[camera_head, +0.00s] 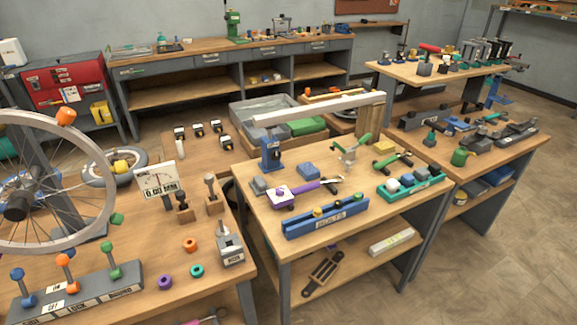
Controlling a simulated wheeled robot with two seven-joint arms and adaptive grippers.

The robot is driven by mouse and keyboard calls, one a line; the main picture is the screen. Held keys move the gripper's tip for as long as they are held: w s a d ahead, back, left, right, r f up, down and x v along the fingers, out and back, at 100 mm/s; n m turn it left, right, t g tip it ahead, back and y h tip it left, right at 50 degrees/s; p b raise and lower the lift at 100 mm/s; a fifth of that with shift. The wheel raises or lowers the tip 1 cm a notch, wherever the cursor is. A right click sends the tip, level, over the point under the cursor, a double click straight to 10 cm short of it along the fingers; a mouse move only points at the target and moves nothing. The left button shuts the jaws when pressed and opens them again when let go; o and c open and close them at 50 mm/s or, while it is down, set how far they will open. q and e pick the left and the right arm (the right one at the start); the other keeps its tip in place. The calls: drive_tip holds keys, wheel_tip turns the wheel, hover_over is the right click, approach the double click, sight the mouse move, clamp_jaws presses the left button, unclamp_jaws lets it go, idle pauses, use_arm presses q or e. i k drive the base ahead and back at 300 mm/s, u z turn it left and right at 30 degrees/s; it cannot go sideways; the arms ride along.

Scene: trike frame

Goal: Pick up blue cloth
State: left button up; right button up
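A small blue folded piece (308,171), which looks like the blue cloth, lies on the middle wooden table (262,215). It sits right of the blue clamp stand (271,155) and behind the purple-handled tool (318,186). It looks low and block-like, so its folds are too small to tell. Nothing covers it. Neither of my grippers is in view.
A blue bolts tray (325,220) stands at the table's front edge, and a teal tray (415,188) holds several pieces at the right. A long pale bar (320,108) spans above the table's back. A wheel (45,185) stands at the left.

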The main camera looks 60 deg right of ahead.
sight(308, 171)
drive_tip(key=i, duration=1.25)
drive_tip(key=z, duration=1.8)
